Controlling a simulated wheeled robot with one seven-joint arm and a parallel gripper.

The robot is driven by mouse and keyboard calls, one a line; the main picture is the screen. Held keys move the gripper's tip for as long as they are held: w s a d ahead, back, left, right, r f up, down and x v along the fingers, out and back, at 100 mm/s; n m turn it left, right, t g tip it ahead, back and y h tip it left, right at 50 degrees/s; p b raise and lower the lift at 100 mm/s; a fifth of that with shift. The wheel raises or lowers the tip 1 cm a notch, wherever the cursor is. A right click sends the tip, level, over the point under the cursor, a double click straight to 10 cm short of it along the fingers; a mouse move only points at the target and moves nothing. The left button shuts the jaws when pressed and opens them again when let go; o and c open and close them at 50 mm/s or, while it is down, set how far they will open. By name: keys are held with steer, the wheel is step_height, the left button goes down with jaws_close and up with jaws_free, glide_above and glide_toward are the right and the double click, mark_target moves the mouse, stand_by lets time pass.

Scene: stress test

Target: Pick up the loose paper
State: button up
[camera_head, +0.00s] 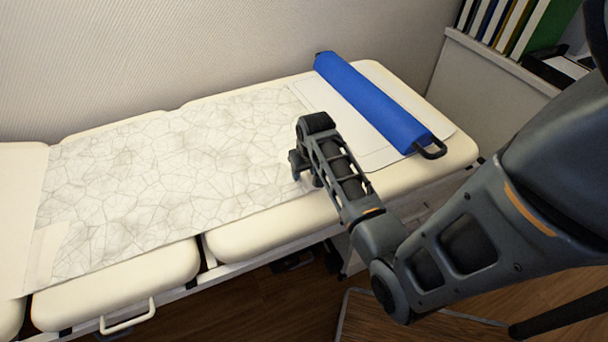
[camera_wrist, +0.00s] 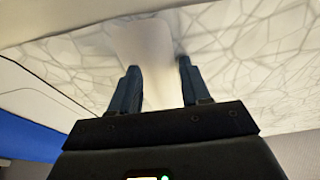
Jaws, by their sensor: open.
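A wide white paper (camera_head: 170,165) with a grey crackled crease pattern lies spread over the padded couch. Its creased surface also shows in the wrist view (camera_wrist: 245,45). My gripper (camera_head: 298,165) is low over the right end of the creased area, left of the blue roll. In the wrist view my gripper (camera_wrist: 158,68) has its two dark fingers apart. A smooth pale strip (camera_wrist: 145,50) shows between and beyond them; I cannot tell whether it is loose paper or whether the fingers touch it. My gripper's body partly hides the surface below it.
A blue roll (camera_head: 370,100) with black end handles lies on a plain white sheet at the right of the cream couch (camera_head: 255,232). A wall stands behind. Binders (camera_head: 510,25) stand on a cabinet at the upper right. Wooden floor is in front.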

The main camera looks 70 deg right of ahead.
steer(key=shift+f, duration=0.2)
jaws_close()
stand_by(0.3)
